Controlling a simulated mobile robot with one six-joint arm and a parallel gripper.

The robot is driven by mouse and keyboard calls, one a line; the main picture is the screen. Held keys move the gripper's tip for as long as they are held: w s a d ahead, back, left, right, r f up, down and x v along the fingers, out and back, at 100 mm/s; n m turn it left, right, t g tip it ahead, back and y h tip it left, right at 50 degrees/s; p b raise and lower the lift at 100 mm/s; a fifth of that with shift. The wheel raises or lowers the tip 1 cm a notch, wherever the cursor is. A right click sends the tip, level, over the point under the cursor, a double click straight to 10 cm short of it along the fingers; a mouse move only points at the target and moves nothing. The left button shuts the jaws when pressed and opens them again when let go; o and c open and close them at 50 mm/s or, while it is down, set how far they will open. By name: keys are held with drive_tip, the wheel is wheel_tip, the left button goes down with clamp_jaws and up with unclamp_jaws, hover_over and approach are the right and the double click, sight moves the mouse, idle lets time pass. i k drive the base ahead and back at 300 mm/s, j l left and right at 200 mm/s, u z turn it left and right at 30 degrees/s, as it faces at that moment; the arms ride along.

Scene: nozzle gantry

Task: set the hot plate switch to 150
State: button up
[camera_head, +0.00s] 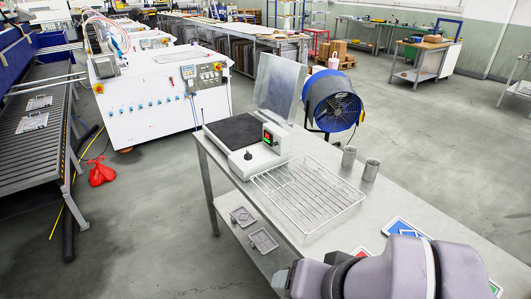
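The hot plate (236,161) is a white box with a dark square top, standing near the far left end of the grey table. A small black knob (248,156) sits on its near side, and any markings around it are too small to read. A small dark panel (268,137) with red and green lights stands at its right corner. My gripper (281,279) shows only in part at the bottom edge, ahead of my purple-grey arm. It is well apart from the hot plate, nearer the camera. Its fingers cannot be made out.
A wire rack (306,193) lies on the table right of the hot plate. Two grey cups (371,170) stand beyond it. A clear upright panel (279,85) rises behind the hot plate. A blue fan (332,100) stands behind the table. Coloured cards (405,227) lie near my arm.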

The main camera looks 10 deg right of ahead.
sight(248, 156)
drive_tip(key=i+j+z, duration=0.35)
drive_tip(key=i+j, duration=1.5)
